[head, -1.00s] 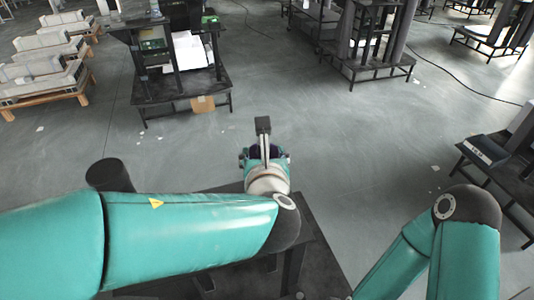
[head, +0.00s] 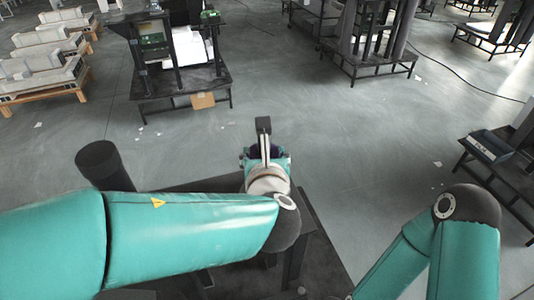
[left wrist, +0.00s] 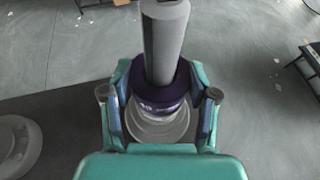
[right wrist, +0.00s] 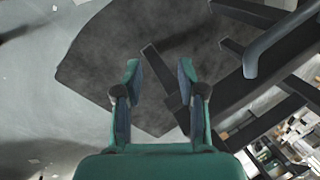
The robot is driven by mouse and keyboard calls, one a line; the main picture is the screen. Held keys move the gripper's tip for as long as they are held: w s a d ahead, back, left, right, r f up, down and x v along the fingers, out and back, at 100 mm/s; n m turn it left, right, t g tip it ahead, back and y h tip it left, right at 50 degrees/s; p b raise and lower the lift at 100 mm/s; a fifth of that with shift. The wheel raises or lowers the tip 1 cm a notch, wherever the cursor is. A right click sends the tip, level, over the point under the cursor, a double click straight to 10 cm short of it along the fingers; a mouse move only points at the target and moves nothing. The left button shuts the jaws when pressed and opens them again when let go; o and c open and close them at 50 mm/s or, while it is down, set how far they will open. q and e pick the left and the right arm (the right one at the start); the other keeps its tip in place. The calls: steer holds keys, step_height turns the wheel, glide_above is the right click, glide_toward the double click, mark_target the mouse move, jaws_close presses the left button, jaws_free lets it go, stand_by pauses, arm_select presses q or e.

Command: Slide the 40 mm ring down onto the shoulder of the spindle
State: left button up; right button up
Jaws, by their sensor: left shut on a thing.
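In the left wrist view a grey upright spindle (left wrist: 165,45) rises toward the camera. A dark purple ring (left wrist: 160,105) encircles it low down. My left gripper (left wrist: 160,98) is shut on the ring, one finger on each side. A wider light grey stepped shoulder (left wrist: 158,130) shows just below the ring; I cannot tell whether they touch. In the right wrist view my right gripper (right wrist: 159,75) is open and empty.
A pale round piece (left wrist: 15,145) lies at the left edge of the left wrist view. The dark table (head: 318,255) ends at the right, with open floor beyond. A low bench (head: 490,147) stands at far right.

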arm_select(q)
steer(key=o, duration=1.4)
steer(key=v, duration=1.2)
